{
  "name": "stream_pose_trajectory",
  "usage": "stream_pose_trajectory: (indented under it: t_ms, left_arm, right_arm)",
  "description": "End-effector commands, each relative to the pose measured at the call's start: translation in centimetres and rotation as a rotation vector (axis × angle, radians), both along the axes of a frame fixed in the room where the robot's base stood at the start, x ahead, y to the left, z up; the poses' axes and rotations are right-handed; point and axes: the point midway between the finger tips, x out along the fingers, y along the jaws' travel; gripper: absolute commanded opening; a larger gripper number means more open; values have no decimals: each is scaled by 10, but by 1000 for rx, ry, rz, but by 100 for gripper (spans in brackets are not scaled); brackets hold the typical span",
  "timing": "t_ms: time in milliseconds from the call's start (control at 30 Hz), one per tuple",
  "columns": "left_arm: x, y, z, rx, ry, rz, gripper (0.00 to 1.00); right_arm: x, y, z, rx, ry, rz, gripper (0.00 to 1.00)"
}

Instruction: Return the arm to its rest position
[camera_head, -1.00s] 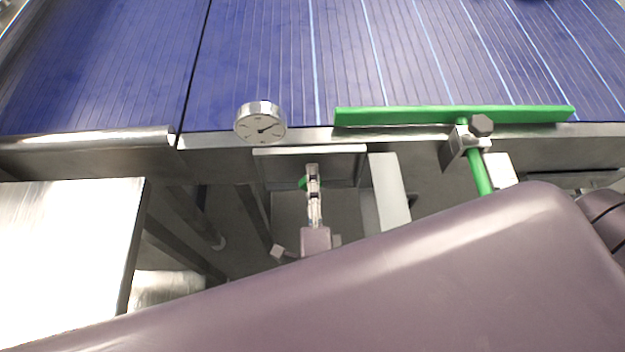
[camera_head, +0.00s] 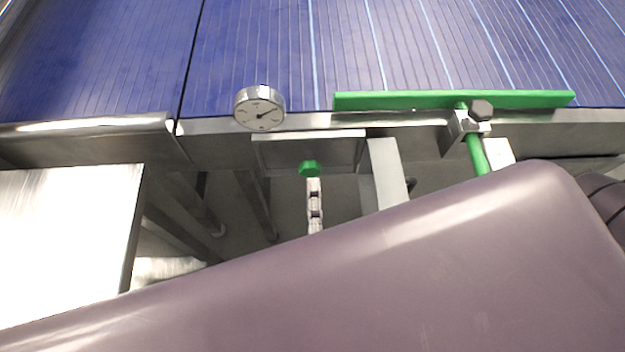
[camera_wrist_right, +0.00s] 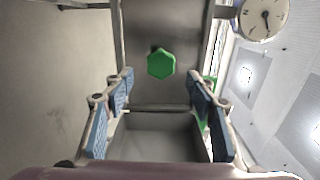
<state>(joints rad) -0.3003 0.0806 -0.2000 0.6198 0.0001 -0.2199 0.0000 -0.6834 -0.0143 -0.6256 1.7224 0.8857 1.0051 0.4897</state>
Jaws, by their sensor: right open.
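My right gripper (camera_head: 314,186) shows small and edge-on in the head view, below the conveyor's front edge. Its lower part is hidden behind my large purple-grey arm link (camera_head: 380,265), which crosses the bottom of the picture. In the right wrist view the gripper (camera_wrist_right: 162,95) is open, its two blue-padded fingers wide apart with nothing between them. A green knob (camera_wrist_right: 161,62) shows beyond the fingertips; it also shows just above the gripper in the head view (camera_head: 310,168). My left gripper is not in view.
A blue conveyor belt (camera_head: 270,60) fills the back. A round dial gauge (camera_head: 260,108) and a green guide rail (camera_head: 400,101) sit along its front edge. A bright metal surface (camera_head: 65,240) stands at left. A metal leg or panel (camera_head: 388,172) is right of the gripper.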

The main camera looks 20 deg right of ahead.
Motion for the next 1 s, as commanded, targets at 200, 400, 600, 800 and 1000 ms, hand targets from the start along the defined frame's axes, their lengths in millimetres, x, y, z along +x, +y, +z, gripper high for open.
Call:
stream_pose_trajectory:
  t_ms: [200, 400, 600, 800, 1000]
  left_arm:
    - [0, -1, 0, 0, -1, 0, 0]
    - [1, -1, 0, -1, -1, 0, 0]
    - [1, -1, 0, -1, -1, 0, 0]
    - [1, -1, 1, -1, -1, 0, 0]
    - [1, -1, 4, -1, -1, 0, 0]
  right_arm:
    - [-5, 1, 0, 0, -1, -1, 51]
    - [-4, 1, 0, 0, -1, 0, 51]
    - [-4, 1, 0, -1, -1, 0, 51]
    - [3, 20, -34, -145, 60, 125, 51]
    - [-3, 51, -166, -572, 292, 490, 51]
